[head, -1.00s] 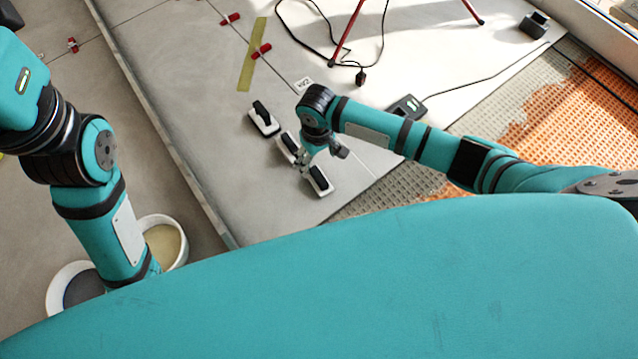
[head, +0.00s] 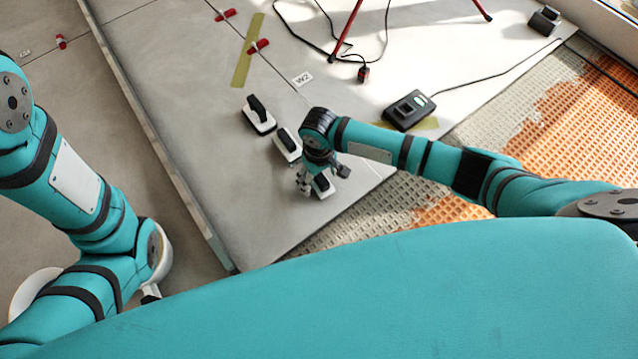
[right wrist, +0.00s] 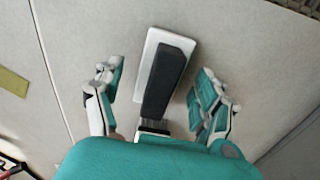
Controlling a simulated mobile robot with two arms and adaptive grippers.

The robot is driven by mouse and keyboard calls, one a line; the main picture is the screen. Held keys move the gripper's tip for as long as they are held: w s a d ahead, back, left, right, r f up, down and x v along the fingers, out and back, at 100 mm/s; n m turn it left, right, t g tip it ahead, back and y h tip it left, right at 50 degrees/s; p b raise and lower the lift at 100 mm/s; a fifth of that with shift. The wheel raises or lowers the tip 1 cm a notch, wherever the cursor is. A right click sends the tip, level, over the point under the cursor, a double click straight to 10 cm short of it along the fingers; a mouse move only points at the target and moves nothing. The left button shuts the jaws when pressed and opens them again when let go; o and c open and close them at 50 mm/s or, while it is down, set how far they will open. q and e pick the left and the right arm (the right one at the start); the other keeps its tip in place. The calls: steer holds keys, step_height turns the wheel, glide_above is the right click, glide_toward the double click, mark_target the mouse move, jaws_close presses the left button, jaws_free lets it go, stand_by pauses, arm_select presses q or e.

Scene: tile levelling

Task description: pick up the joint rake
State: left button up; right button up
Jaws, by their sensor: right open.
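Three similar hand tools with black handles and white bases lie in a row on the grey tile. The far one (head: 259,115) and the middle one (head: 287,145) stand clear of my gripper. The near one (head: 321,186) is partly hidden by my right gripper (head: 304,186). I cannot tell by shape which is the joint rake. In the right wrist view my right gripper (right wrist: 158,102) is open, with its fingers on either side of a black-handled tool (right wrist: 168,72), apart from it. Only a small piece of my left gripper (head: 150,292) shows, at the lower left.
A black box with a cable (head: 409,110) lies right of the tools. A red-legged stand (head: 347,25) is at the back. Orange matting (head: 560,125) lies at right. Tile left of the tools is clear.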

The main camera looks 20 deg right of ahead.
steer(key=shift+c, duration=0.3)
steer(key=c, duration=1.2)
steer(key=shift+r, duration=0.15)
